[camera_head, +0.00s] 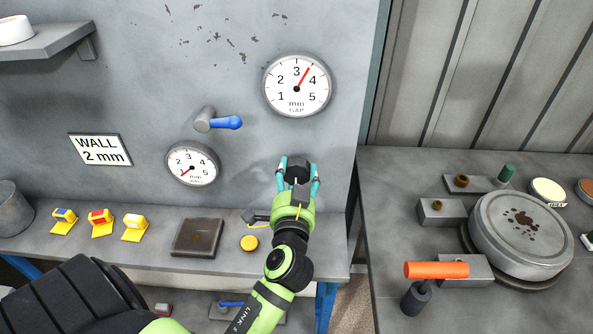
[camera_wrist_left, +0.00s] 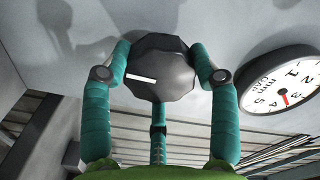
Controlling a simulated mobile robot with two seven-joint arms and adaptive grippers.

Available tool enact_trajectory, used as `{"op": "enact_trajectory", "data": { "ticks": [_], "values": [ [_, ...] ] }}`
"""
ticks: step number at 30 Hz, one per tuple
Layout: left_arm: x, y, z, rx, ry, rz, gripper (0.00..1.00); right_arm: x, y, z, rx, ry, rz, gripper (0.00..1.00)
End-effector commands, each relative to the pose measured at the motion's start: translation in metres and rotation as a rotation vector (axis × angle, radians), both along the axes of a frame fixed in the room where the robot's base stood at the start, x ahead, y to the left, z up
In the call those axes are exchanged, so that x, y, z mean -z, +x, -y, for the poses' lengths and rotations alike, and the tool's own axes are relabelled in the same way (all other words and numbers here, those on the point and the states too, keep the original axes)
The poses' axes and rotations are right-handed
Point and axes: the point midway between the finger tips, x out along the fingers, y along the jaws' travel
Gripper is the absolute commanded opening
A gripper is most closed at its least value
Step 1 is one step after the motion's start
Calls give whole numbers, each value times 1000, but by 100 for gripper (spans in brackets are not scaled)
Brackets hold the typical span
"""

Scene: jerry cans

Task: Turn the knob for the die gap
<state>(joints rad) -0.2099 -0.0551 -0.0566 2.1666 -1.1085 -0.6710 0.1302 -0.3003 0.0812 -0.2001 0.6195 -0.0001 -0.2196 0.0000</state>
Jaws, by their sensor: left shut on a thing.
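The dark faceted knob (camera_head: 298,170) sits on the grey panel below the gap gauge. My left gripper (camera_head: 297,178) is shut on it, its teal fingers around the knob's sides. In the left wrist view the knob (camera_wrist_left: 160,68) fills the space between the fingers (camera_wrist_left: 160,80); its white mark lies nearly level, left of centre. The gap gauge (camera_head: 285,103) reads between 3 and 4 with its red needle. It also shows tilted in the left wrist view (camera_wrist_left: 272,84). My right gripper is not in view.
A blue-handled lever (camera_head: 226,122) and the wall gauge (camera_head: 192,163) are on the panel to the left. A sign (camera_head: 100,150) reads "WALL 2 mm". The ledge below holds yellow pieces (camera_head: 102,223), a dark plate (camera_head: 197,238) and a yellow button (camera_head: 249,242).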

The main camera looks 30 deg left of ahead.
Motion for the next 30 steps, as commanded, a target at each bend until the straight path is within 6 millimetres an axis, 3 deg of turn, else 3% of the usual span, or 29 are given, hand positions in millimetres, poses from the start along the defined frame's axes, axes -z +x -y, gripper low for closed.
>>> {"op": "enact_trajectory", "data": {
  "ticks": [18, 30],
  "values": [
    [5, -3, -3, -6, 463, -307, 28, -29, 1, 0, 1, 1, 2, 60],
    [5, -3, -3, -7, 620, -401, 28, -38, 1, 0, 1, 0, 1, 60]
  ]
}}
